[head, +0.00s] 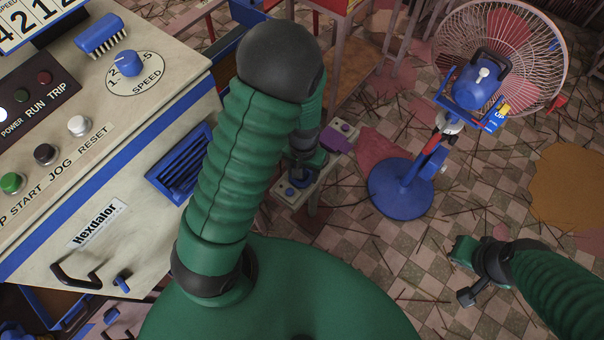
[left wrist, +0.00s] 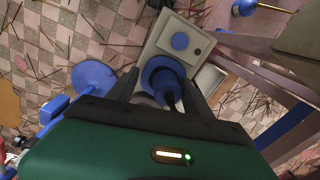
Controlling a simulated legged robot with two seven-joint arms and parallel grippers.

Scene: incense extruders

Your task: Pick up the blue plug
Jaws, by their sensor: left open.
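In the left wrist view, the blue plug (left wrist: 161,74) has a round blue body with a dark cable or stem toward me. It sits at the near end of a pale socket box (left wrist: 196,51) with a blue round outlet. My left gripper (left wrist: 162,92) is open, its dark fingers on either side of the plug; whether they touch it I cannot tell. In the head view my left gripper (head: 301,163) is mostly hidden behind my green arm, above the pale box (head: 310,187). My right gripper (head: 472,268) hangs over the floor at right, its jaws unclear.
A cream control machine (head: 110,180) with knobs and buttons fills the left. A blue-based fan (head: 400,188) stands at right. A wooden stand (head: 355,65) is behind my left arm. The tiled floor (head: 370,260) is strewn with thin sticks.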

